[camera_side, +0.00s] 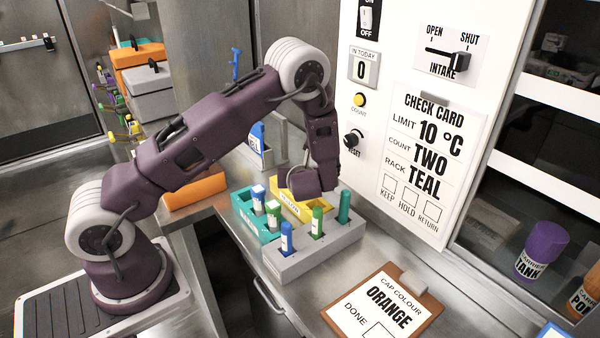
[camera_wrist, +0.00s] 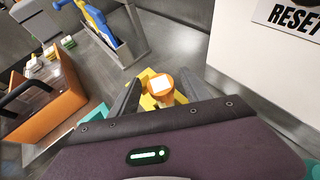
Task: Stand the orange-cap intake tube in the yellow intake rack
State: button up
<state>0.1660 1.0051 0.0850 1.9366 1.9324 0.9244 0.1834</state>
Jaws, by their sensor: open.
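The orange-cap tube (camera_wrist: 162,88) shows in the wrist view from above, with a white square on its cap. It is between the two fingers of my gripper (camera_wrist: 161,84), which are apart and show gaps on each side of the cap. The yellow intake rack (camera_wrist: 148,103) shows directly around and below the cap. The tube's body and how deep it sits are hidden. In the side view the yellow rack (camera_side: 290,208) is partly behind my gripper (camera_side: 305,188), which points down over its far end. The orange cap cannot be made out there.
A grey rack (camera_side: 305,262) with blue, green and teal tubes stands in front of the yellow rack. A teal rack (camera_side: 245,217) is at its left. A clipboard card (camera_side: 381,308) reads ORANGE. The white panel (camera_side: 375,225) rises close on the right.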

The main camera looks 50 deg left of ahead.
jog(key=v, duration=1.1)
jog(key=s+a+r+n+g+h, duration=0.1)
jog(key=s+r+n+g, duration=0.4)
jog(key=s+r+n, duration=0.7)
jog(key=s+d+r+n+t+h, duration=0.2)
jog(key=s+d+r+n+h, duration=0.1)
jog(key=s+d+n, duration=0.3)
jog(key=s+d+r+n+t+h, duration=0.1)
jog(key=s+d+r+n+h, duration=0.2)
jog(key=s+d+n+h, duration=0.3)
jog(key=shift+s+d+n+t, duration=0.3)
jog(key=shift+d+n+t, duration=0.1)
jog(key=shift+d, duration=0.25)
